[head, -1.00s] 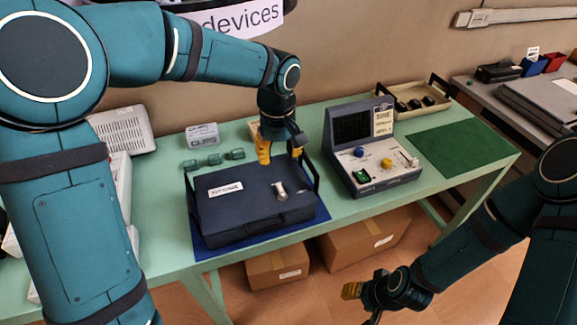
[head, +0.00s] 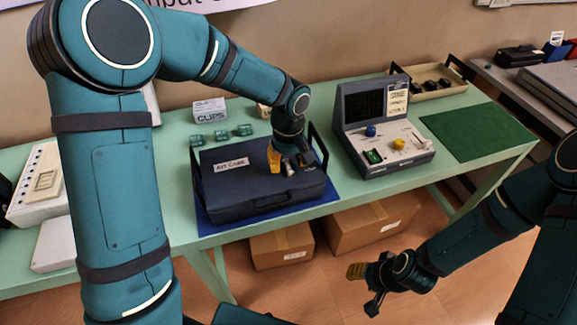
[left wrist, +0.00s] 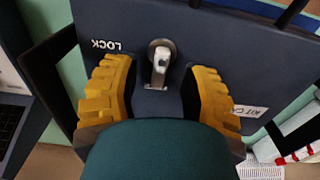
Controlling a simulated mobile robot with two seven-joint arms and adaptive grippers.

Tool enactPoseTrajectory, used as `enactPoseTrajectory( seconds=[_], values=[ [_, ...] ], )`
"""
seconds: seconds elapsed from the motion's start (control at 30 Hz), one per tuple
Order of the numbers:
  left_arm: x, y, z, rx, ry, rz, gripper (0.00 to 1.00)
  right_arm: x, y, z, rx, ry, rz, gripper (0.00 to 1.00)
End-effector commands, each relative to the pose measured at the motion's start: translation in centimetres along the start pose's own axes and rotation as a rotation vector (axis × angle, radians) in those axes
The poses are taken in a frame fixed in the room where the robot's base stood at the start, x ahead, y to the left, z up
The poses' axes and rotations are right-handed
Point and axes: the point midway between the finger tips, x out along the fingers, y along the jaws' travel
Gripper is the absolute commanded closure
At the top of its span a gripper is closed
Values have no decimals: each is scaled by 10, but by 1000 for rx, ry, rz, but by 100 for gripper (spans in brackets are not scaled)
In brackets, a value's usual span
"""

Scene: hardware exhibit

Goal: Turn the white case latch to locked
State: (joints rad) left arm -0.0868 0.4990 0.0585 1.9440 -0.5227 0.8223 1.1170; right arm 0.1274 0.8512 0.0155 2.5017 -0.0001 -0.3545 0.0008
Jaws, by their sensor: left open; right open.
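The dark blue case (head: 240,185) lies shut on a blue mat on the green table. Its white latch (left wrist: 160,62) shows clearly in the left wrist view, with a round pivot and a short lever pointing down in that picture. The word LOCK (left wrist: 105,45) appears upside down to the left of the pivot; the lever does not point at it. My left gripper (head: 289,163) is over the case's right part, open, with its yellow fingers on either side of the latch and apart from it. My right gripper (head: 362,287) is open and empty, low in front of the table.
A grey instrument (head: 385,125) with knobs stands right of the case. Black handles rise at the case's sides. Green clips (head: 220,135) and a CLIPS box (head: 209,111) sit behind it. A green mat (head: 478,132) lies clear at right; cardboard boxes (head: 370,222) are under the table.

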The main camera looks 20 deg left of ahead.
Motion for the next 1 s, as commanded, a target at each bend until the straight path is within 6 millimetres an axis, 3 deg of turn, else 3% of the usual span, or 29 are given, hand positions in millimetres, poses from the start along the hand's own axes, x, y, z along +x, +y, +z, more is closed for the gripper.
enactPoseTrajectory(
  seconds=[0.13,0.43,0.47,0.57,0.6,1.0],
  values=[
    [9,0,0,1,0,0,56,2,1,0,0,1,0,53],
    [10,0,0,1,0,1,56,2,1,0,0,2,0,53],
    [10,0,0,1,0,1,61,2,1,0,0,2,0,53],
    [10,0,0,1,0,1,96,2,1,0,0,2,0,53],
    [10,0,0,1,0,1,100,2,1,0,0,2,0,53],
    [11,0,0,12,0,0,100,2,1,0,0,1,0,53]
  ],
)
